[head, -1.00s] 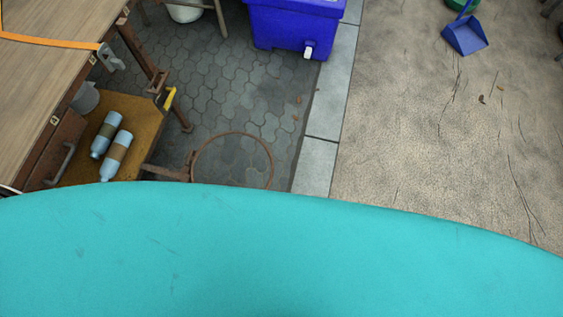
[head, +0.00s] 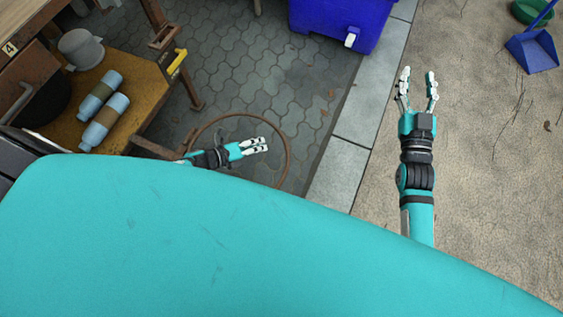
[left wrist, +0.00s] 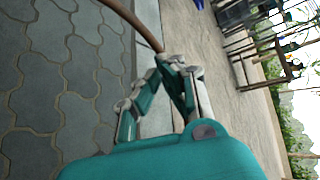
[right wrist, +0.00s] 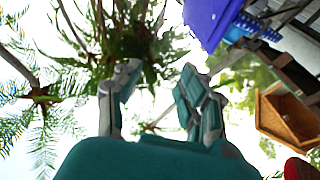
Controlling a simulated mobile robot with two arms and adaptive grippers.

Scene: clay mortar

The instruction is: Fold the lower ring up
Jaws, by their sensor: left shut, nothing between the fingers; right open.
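The lower ring is a thin rusty hoop (head: 287,157) joined at its left to the bench frame. In the head view it sticks out level, low over the paving, and my teal body hides its near part. My left gripper (head: 262,145) is shut and empty, and appears across the inside of the hoop. In the left wrist view the brown ring (left wrist: 131,18) curves down to the closed fingertips (left wrist: 172,60); I cannot tell whether they touch. My right gripper (head: 418,80) is open and empty, away to the right over the sandy ground.
A wooden bench shelf (head: 62,133) at left carries two blue-and-brown bottles (head: 105,122) and a grey pot (head: 80,48). A blue bin (head: 335,18) stands at the back. A blue dustpan (head: 533,50) lies far right. Sandy ground is mostly clear.

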